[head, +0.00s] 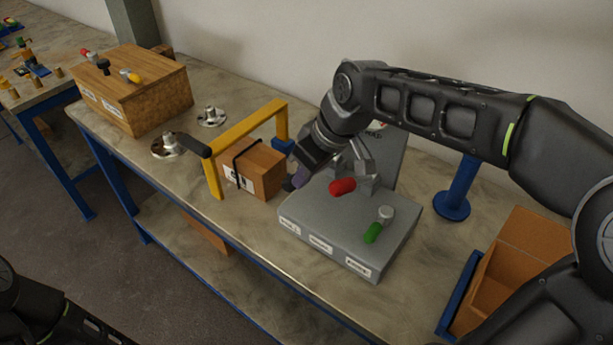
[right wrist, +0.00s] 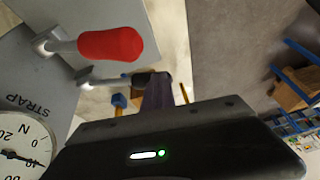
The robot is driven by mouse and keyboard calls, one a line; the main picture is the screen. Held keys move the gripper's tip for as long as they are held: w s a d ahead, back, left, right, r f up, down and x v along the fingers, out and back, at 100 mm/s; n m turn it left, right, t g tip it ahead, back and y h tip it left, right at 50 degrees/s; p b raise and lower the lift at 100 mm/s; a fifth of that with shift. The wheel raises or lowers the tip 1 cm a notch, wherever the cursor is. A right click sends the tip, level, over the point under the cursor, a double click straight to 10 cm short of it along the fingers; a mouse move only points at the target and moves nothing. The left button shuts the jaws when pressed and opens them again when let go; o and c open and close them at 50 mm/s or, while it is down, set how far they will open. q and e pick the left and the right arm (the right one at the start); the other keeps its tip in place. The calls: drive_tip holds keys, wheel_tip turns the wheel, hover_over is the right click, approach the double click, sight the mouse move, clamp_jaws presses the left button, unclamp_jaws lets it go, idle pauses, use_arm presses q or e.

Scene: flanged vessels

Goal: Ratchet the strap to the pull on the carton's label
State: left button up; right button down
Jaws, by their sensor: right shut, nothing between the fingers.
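The brown carton (head: 262,170) sits under a yellow arch frame (head: 245,122), with a black strap (head: 238,168) around it and a white label on its front, too small to read.
A wooden box (head: 150,95) with handles stands at the left, near two round metal flanges (head: 211,116). A blue post (head: 458,188) and an open cardboard box (head: 515,260) stand right of the console. The bench front edge runs below the carton.

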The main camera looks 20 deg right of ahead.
drive_tip(key=s+r, duration=0.4)
drive_tip(key=r, duration=0.4)
drive_tip(key=shift+s+a+b, duration=0.15)
drive_tip(key=shift+a+b, duration=0.05)
drive_tip(key=shift+b, duration=0.25)
idle(0.4)
